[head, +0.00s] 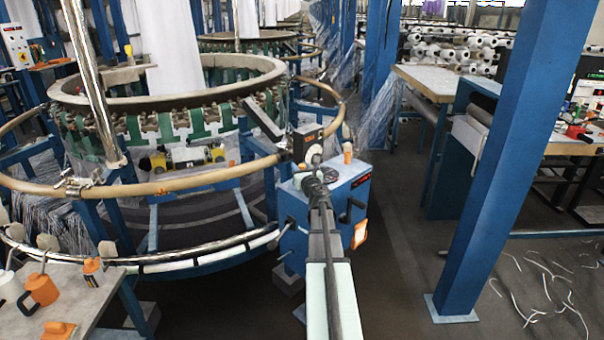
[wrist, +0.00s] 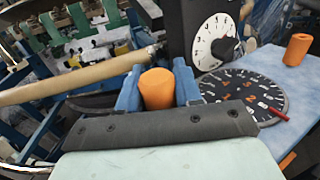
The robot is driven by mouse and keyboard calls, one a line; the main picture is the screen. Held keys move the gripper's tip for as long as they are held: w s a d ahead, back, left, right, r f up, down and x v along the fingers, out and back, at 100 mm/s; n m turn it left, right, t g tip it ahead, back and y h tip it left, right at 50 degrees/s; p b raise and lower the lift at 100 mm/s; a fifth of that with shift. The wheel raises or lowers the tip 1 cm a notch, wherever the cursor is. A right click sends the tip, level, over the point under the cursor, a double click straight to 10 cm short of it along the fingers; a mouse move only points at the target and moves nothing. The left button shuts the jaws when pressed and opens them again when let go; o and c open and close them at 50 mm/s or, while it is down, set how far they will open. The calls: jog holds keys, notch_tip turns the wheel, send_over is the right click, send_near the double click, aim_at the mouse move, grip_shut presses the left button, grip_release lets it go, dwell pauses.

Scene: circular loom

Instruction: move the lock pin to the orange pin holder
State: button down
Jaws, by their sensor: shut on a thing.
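My gripper (wrist: 158,92) has its blue fingers shut on an orange cylindrical head, which I take to be the lock pin (wrist: 157,88). Any lower part of the pin is hidden behind the gripper's dark front edge. A short upright orange cylinder, apparently the pin holder (wrist: 298,48), stands on the blue box top, to the right of my gripper and apart from it. It also shows in the head view (head: 347,149). There my gripper (head: 314,178) is over the left part of the box top, and my own arm hides the held pin.
The blue box (head: 345,190) carries a round dial plate (wrist: 240,95) and a black panel with a white dial (wrist: 214,40) near my gripper. The loom's tan ring rail (head: 200,182) passes to the left. A blue post (head: 500,170) stands to the right.

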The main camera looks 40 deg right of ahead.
jog(key=shift+r, duration=0.65)
notch_tip(320, 180, up, 6)
dwell(0.8)
